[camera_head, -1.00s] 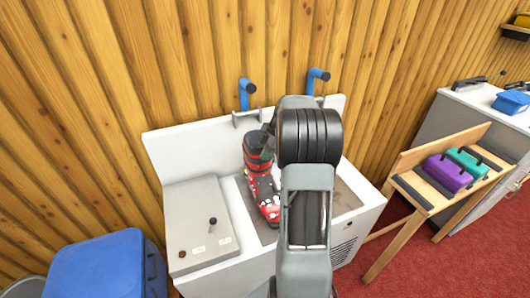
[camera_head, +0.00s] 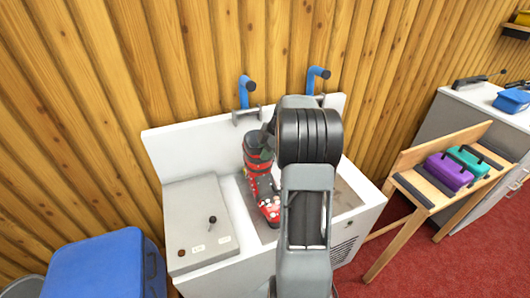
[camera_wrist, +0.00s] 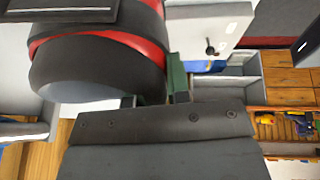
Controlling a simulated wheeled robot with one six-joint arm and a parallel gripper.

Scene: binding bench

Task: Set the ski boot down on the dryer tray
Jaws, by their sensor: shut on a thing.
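The red and black ski boot (camera_head: 263,189) stands roughly upright in or just over the recessed tray of the white dryer, its toe toward the front. The dryer tray (camera_head: 346,196) shows as a grey-brown floor to the right of my arm. My gripper (camera_head: 268,141) is shut on the boot at its upper cuff. In the wrist view the dark cuff with a red band (camera_wrist: 105,60) fills the upper left, beside the green-grey fingers (camera_wrist: 157,90). I cannot tell whether the sole touches the tray. My arm hides the middle of the tray.
A blue bin (camera_head: 95,268) stands front left. A wooden bench (camera_head: 415,185) with purple and teal cases is at right.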

